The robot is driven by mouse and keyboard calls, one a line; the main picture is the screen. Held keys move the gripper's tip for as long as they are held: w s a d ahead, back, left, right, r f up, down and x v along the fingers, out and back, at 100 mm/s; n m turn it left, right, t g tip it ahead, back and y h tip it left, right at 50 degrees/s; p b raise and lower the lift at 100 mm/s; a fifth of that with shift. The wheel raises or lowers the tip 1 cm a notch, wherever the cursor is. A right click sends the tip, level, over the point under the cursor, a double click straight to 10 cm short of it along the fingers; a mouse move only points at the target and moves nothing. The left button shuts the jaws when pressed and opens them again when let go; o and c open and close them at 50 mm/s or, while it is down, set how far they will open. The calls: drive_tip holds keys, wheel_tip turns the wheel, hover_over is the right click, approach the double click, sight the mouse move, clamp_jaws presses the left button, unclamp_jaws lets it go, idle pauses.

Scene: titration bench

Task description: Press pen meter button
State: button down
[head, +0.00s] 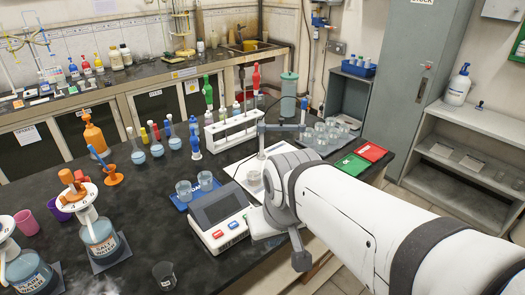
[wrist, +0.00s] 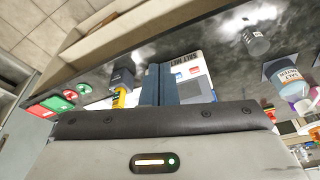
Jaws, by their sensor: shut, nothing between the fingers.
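A small yellow piece (wrist: 118,98) with a dark grey block (wrist: 122,71) beyond it shows in the wrist view, left of my gripper. It may be the pen meter, but I cannot make out a button on it. My gripper (wrist: 159,68) is shut, its two blue-grey fingers side by side with nothing between them. The fingertips are to the right of the yellow piece and close to the white instrument. In the head view my arm hides the bench around the gripper, and I cannot pick out the pen meter there.
The white instrument (head: 220,219) has a red and a blue button. Beakers on a blue mat (head: 183,204) stand behind it; an empty beaker (head: 164,273) stands in front. A tube rack (head: 232,128) and red tray (head: 371,151) lie beyond.

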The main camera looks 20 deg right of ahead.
drive_tip(key=shift+a, duration=0.15)
drive_tip(key=w+d+r+m+t+y+p, duration=0.1)
drive_tip(key=w+r+m+y+p, duration=0.15)
drive_tip(key=w+m, duration=0.6)
drive_tip(key=w+d+r+m+y+p, duration=0.2)
drive_tip(key=w+m+p, duration=0.3)
drive_tip(key=m, duration=0.7)
drive_tip(key=w+d+f+m+t+p, duration=0.1)
drive_tip(key=w+d+m+t, duration=0.3)
drive_tip(key=w+d+m, duration=0.8)
drive_tip(key=d+m+p, duration=0.1)
drive_tip(key=m, duration=0.6)
drive_tip(key=shift+w, duration=0.15)
drive_tip(key=shift+f, duration=0.25)
